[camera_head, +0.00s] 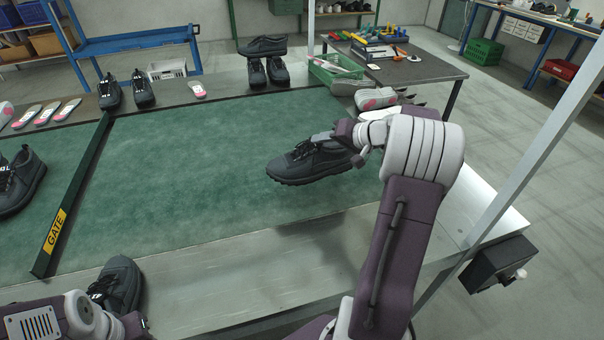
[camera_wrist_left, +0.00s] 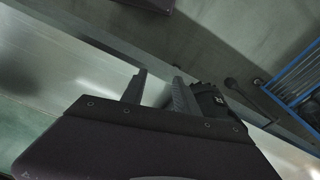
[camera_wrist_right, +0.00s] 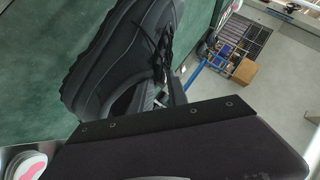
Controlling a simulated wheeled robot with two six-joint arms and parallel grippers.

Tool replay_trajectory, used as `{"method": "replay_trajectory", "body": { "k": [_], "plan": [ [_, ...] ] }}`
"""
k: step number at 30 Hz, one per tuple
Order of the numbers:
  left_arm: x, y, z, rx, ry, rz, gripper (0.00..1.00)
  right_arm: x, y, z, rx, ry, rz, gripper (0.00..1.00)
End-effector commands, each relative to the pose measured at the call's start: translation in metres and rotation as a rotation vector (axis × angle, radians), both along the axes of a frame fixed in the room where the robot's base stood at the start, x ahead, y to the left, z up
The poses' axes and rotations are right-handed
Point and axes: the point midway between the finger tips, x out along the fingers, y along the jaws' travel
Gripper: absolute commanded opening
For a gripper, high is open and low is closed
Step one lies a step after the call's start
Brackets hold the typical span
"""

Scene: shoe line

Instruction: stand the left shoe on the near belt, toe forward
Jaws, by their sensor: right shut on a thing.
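My right gripper (camera_head: 345,136) is shut on a black lace-up shoe (camera_head: 308,163) at its heel and collar end. The shoe is upright, sole down, its toe pointing left in the head view, at the right part of the green belt (camera_head: 200,175); I cannot tell whether its sole touches. In the right wrist view the shoe (camera_wrist_right: 105,70) fills the upper left. My left gripper (camera_wrist_left: 157,90) is open, with a clear gap between its fingers. Another black shoe (camera_head: 122,283) is on the metal front ledge near my left arm, partly hidden.
A dark gate bar (camera_head: 80,190) labelled GATE crosses the belt; a black shoe (camera_head: 20,184) is left of it. Shoes (camera_head: 264,62), insoles (camera_head: 45,115) and a green crate (camera_head: 335,70) line the far ledge. Pale pink-marked pieces (camera_head: 375,98) lie behind my right wrist. Mid-belt is clear.

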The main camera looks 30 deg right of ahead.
Motion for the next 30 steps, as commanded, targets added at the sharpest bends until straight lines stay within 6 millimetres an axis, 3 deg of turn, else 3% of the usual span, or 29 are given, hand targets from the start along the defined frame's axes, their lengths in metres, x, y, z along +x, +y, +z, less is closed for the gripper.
{"method": "replay_trajectory", "body": {
  "k": [6,14,20,30],
  "plan": [
    [0.000,0.000,-0.004,0.000,0.000,0.000,0.36,0.001,-0.012,0.006,0.000,-0.003,-0.060,0.00],
    [0.000,0.000,-0.004,0.000,0.000,0.000,0.36,0.010,-0.009,0.000,0.002,-0.003,-0.061,0.00],
    [0.000,0.000,-0.004,0.000,0.000,0.000,0.36,0.035,0.002,-0.017,0.000,-0.002,-0.058,0.00],
    [0.000,0.000,-0.001,0.000,0.000,0.000,0.36,0.095,0.026,-0.054,0.001,-0.002,-0.059,0.00]
  ]
}}
